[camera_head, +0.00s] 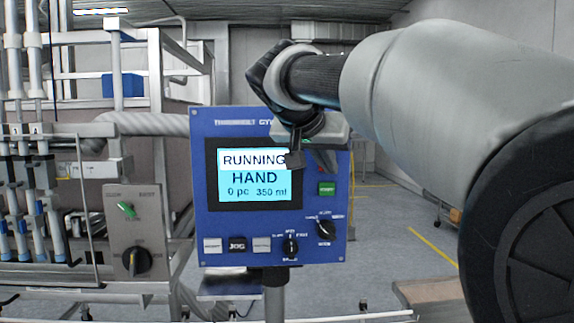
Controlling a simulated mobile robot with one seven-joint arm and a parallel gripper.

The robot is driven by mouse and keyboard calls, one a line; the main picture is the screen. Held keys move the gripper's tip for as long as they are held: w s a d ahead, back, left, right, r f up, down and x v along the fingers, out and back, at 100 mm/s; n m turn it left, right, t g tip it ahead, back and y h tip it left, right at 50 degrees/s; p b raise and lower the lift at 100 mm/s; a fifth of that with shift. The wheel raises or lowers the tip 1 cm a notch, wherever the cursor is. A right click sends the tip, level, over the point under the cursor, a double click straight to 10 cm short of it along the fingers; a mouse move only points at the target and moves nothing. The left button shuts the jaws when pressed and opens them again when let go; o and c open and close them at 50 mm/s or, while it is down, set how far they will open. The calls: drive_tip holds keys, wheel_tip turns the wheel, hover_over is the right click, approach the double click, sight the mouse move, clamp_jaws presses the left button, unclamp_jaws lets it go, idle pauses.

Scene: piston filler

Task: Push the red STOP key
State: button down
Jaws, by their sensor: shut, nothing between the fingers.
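The blue control panel (230,255) stands upright in the middle, facing me. Its screen (243,175) reads RUNNING, HAND, 0 pc, 350 ml. A green key (327,188) sits right of the screen. My gripper (295,160) is shut and empty, in front of the panel's upper right, with its tip overlapping the screen's right edge. The red STOP key is mostly or wholly hidden behind my gripper; only a trace of red shows just above the green key. I cannot tell whether my fingers touch the panel.
Two black rotary knobs (325,229) and a row with a black JOG key (237,245) sit low on the panel. A grey box (137,230) with a green switch and black knob stands left, beside the filler's tubes and frame. My arm covers the right side.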

drive_tip(key=shift+w, duration=0.55)
idle(0.6)
idle(0.4)
drive_tip(key=shift+s+b, duration=0.45)
drive_tip(key=shift+s, duration=0.35)
drive_tip(key=s+b, duration=0.2)
drive_tip(key=s, duration=0.3)
drive_tip(key=shift+b, duration=0.4)
